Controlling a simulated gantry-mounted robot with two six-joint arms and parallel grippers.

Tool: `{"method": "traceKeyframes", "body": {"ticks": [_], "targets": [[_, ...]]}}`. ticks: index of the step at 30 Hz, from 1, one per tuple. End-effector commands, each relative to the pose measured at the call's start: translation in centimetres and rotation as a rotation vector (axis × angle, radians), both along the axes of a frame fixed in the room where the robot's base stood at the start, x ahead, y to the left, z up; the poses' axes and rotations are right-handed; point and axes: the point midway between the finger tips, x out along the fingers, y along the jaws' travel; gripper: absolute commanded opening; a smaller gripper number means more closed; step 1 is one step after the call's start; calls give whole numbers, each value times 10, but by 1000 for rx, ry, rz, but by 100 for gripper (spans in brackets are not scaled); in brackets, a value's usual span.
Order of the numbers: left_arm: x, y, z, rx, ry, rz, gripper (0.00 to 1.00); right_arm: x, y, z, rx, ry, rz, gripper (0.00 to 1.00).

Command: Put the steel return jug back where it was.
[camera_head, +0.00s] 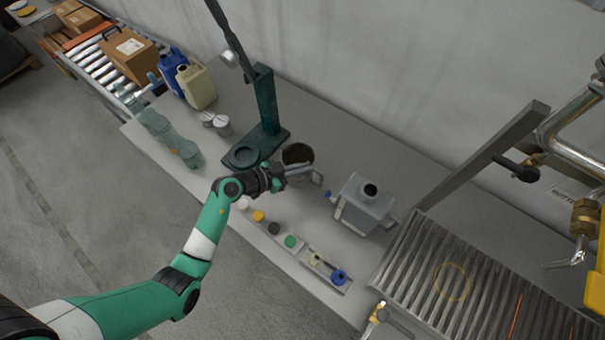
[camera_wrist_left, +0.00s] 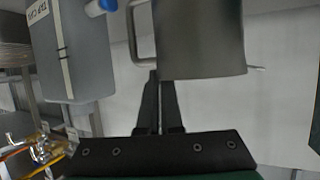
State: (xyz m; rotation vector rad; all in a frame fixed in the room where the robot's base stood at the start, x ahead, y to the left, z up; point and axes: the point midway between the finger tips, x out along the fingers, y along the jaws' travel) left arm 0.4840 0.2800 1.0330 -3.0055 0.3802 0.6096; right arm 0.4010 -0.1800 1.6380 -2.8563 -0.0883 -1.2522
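The steel return jug (camera_head: 298,154) shows its dark round mouth in the head view, beside the green stand. Its grey body (camera_wrist_left: 200,38) fills the upper middle of the left wrist view, with a loop handle on its left side. My left gripper (camera_head: 290,174) is at the jug's near side. In the left wrist view its fingers (camera_wrist_left: 160,78) are almost together and their tips meet the end of the handle by the jug's edge; the contact is partly hidden. I cannot tell whether the jug's base touches the bench. My right gripper is not in view.
A grey can (camera_head: 365,207) stands right of the jug, with a slatted grate (camera_head: 440,270) beyond. A green stand (camera_head: 268,110) rises behind. A strip of coloured caps (camera_head: 272,229) lies in front. Clear bottles (camera_head: 155,122) and canisters (camera_head: 197,88) stand left.

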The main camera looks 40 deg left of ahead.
Motion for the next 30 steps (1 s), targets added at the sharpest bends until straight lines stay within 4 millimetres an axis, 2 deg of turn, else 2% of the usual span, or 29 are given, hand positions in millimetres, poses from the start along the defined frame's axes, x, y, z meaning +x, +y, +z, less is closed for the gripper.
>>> {"method": "traceKeyframes", "body": {"ticks": [1, 5, 11, 17, 26, 30], "targets": [[1, 1, -14, -1, -1, 1, 0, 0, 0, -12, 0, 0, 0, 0], [0, 0, -33, 0, 0, 1, 0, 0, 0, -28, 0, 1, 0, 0], [0, 0, -31, 1, 0, 1, 0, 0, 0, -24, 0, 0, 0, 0], [0, 0, -32, 0, 2, 1, 34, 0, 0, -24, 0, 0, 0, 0], [-1, 1, -31, 0, 1, 1, 35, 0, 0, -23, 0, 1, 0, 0], [-13, 4, -23, -2, 2, 4, 35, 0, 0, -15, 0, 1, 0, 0]]}}
